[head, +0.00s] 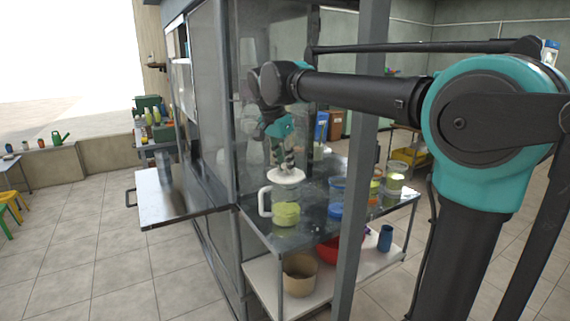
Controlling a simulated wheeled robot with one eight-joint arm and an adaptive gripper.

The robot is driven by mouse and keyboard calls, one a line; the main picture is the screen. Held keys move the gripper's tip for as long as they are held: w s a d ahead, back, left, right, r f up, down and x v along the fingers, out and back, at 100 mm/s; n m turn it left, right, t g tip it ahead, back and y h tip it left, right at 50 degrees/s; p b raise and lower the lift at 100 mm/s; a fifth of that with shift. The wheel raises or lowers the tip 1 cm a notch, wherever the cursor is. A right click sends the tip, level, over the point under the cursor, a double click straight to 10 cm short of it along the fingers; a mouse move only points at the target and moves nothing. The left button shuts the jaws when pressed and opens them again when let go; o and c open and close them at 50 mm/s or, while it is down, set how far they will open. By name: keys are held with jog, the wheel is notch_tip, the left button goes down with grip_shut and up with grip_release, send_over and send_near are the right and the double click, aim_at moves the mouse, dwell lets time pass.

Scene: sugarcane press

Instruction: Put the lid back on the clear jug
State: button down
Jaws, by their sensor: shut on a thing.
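The clear jug (286,213) stands upright near the front left corner of the metal table, with green contents and a white handle (264,202) on its left. A round white lid (285,177) is directly over the jug's mouth, roughly level. I cannot tell whether the lid touches the rim or hangs just above it. My gripper (288,166) points down from above and is shut on the lid. The fingertips are small in this view, and the exact grip on the lid is unclear.
Blue-topped containers (335,210) stand right of the jug. Clear jars with green contents (396,172) stand farther right. A grey upright post (358,200) crosses the view in front. The lower shelf holds a beige bucket (299,276) and a blue cup (385,238).

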jog(key=c, duration=1.2)
grip_release()
jog(key=shift+o, duration=0.3)
jog(key=o, duration=0.4)
jog(key=shift+r, duration=0.1)
jog(key=shift+r, duration=3.4)
jog(key=shift+c, duration=0.2)
